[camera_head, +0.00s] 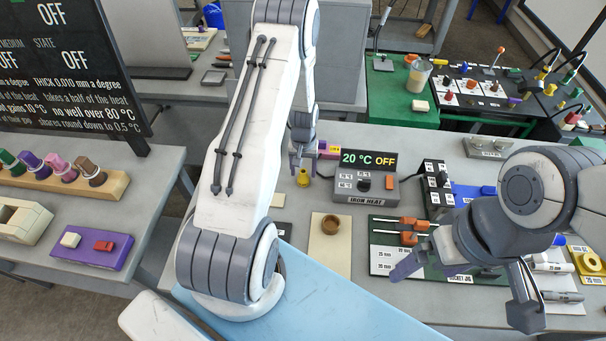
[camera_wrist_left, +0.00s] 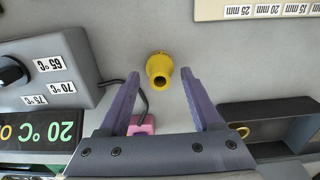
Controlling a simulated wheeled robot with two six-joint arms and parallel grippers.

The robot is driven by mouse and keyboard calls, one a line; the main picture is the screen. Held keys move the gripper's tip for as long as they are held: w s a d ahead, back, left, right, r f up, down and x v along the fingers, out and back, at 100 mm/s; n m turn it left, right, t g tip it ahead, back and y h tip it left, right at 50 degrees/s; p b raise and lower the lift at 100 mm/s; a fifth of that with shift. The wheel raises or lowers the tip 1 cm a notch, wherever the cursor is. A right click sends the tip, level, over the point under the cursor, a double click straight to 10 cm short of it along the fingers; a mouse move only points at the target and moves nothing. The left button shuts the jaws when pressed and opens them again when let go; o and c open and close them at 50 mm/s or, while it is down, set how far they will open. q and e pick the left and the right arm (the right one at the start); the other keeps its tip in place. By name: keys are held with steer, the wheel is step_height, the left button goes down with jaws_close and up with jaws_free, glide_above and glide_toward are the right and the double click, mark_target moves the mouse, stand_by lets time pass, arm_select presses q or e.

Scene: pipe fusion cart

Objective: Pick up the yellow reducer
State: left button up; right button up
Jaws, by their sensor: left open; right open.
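The yellow reducer (camera_head: 303,179) stands on the grey bench, left of the iron heat box. In the left wrist view the yellow reducer (camera_wrist_left: 160,70) shows its round opening and lies between and just beyond the fingertips. My left gripper (camera_head: 302,168) is above and behind it in the head view. My left gripper (camera_wrist_left: 160,76) is open with nothing between its purple fingers; contact with the reducer cannot be seen. My right gripper (camera_head: 465,289) is open over the bench's right side, near the socket jig (camera_head: 385,258).
The iron heat box (camera_head: 364,184), reading 20 °C OFF, stands right of the reducer. A pink block (camera_wrist_left: 142,124) with a dark cable lies near the left finger. A dark tray (camera_wrist_left: 268,122) is at the right of the wrist view. A brown cup (camera_head: 330,224) stands on a beige board.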

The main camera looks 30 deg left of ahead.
arm_select(q)
steer(key=shift+f, duration=0.6)
jaws_close()
steer(key=shift+r, duration=0.1)
